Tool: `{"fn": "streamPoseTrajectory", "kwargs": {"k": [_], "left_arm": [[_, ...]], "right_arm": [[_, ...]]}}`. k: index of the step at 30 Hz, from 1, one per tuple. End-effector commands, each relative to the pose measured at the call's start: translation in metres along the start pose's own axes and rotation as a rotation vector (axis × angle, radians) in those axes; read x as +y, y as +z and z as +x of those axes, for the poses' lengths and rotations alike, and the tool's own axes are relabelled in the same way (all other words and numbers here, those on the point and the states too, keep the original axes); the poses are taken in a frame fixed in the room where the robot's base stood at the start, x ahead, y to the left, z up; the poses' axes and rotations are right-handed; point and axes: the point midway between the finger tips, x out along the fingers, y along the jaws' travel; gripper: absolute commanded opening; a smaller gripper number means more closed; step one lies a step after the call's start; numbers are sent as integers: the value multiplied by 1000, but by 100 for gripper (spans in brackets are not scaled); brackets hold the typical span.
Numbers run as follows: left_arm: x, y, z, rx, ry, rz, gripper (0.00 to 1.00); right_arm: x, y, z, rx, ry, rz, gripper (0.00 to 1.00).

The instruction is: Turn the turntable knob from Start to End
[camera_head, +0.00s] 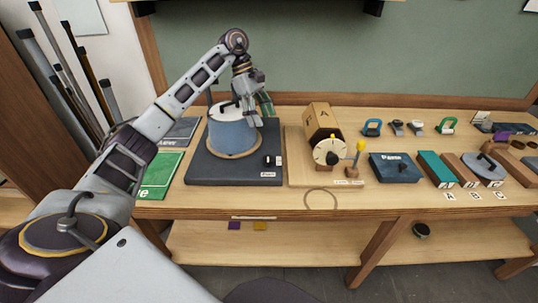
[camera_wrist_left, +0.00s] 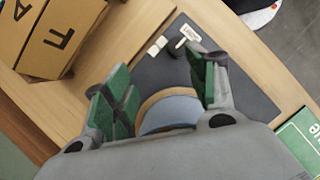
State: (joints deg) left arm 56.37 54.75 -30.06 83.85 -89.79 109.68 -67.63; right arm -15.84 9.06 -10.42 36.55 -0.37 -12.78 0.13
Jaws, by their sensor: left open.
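The turntable is a dark square base (camera_head: 200,172) with a blue drum (camera_head: 233,135) standing on it. A small black knob (camera_head: 267,161) sits at the base's front right corner, beside small white labels; the front label (camera_head: 268,175) seems to read Start. In the left wrist view the knob (camera_wrist_left: 180,42) lies beyond the fingertips, near the labels. My left gripper (camera_head: 253,112) is open above the drum's right side, apart from the knob. Its green-padded fingers (camera_wrist_left: 158,90) also show in the left wrist view, with part of the drum (camera_wrist_left: 170,112) between them. My right gripper is out of view.
Right of the turntable stands a wooden board (camera_head: 297,172) with a box marked A (camera_head: 322,118), a dial (camera_head: 329,152) and a yellow-topped peg (camera_head: 359,148). Several tools and blocks fill the bench's right side.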

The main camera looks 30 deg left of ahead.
Motion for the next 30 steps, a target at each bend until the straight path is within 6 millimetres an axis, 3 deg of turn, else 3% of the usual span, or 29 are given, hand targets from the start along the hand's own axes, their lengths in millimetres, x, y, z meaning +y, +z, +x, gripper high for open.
{"fn": "streamPoseTrajectory", "kwargs": {"k": [6,21,30], "left_arm": [[-20,-8,-1,30,-95,147,57],[-20,-8,-1,25,-93,206,57],[-20,-8,6,24,-94,206,57]], "right_arm": [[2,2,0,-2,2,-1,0],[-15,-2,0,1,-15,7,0],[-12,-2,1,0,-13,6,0]]}}
